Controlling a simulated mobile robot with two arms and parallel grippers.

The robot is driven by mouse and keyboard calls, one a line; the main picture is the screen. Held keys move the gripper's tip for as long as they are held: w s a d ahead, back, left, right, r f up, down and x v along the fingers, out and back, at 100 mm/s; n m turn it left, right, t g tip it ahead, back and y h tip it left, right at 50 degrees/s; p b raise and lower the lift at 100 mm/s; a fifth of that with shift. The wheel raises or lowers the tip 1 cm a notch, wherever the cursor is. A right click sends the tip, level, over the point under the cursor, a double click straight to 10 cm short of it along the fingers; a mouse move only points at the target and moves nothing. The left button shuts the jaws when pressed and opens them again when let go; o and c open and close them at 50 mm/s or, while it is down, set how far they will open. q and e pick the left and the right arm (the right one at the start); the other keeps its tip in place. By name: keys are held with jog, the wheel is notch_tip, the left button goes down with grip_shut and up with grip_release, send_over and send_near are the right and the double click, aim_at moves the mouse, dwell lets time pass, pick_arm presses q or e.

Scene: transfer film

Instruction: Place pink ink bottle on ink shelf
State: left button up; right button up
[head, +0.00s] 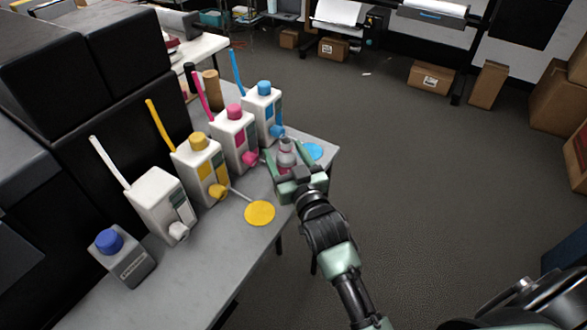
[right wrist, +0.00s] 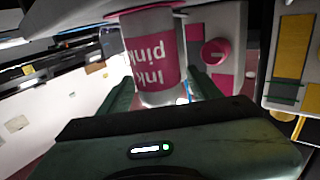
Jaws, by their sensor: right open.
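The pink ink bottle (head: 287,148) is at the right edge of the grey table (head: 222,260), beside the white container with the pink cap. In the right wrist view the bottle (right wrist: 152,55) shows a pink label reading "Ink pink", upside down in the picture. My right gripper (head: 283,168) is open, with its fingers on either side of the bottle; the wrist view shows the fingers (right wrist: 165,92) too. I cannot tell whether they touch it. The head view hides the bottle's lower part. My left gripper is not in view. I cannot tell which surface is the ink shelf.
White containers with pink (head: 234,138), blue (head: 263,112) and yellow (head: 200,165) caps stand in a row with a plain white one (head: 160,205). A grey bottle with a blue cap (head: 122,258) stands nearest. Yellow (head: 259,213) and blue (head: 314,151) discs lie nearby.

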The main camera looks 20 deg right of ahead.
jog(key=s+b, duration=0.1)
jog(key=s, duration=1)
jog(key=shift+s, duration=0.1)
